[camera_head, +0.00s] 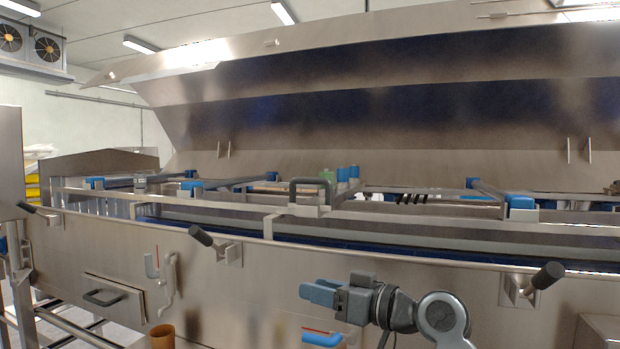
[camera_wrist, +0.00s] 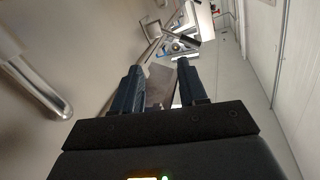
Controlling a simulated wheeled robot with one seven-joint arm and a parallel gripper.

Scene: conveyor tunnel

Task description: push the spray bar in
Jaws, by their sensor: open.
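Several bars with blue end blocks lie across the open tunnel. One bar (camera_head: 490,189) has a blue block (camera_head: 520,202) at its near end on the right. Another bar (camera_head: 228,182) lies left of centre with a blue block (camera_head: 191,188). I cannot tell which one is the spray bar. My gripper (camera_head: 318,292) is in front of the tunnel's side wall, below the rim and the bars, and points left. In the wrist view my gripper (camera_wrist: 160,70) is open, with nothing between its fingers. No bar can be made out in the wrist view.
The hood (camera_head: 380,110) is raised above the tunnel. Dark-gripped levers (camera_head: 201,236) (camera_head: 546,276) stick out from the side wall. A black handle (camera_head: 311,181) stands on the frame. A drawer (camera_head: 108,298), a pipe fitting (camera_head: 166,280) and a brown cup (camera_head: 162,336) are lower left.

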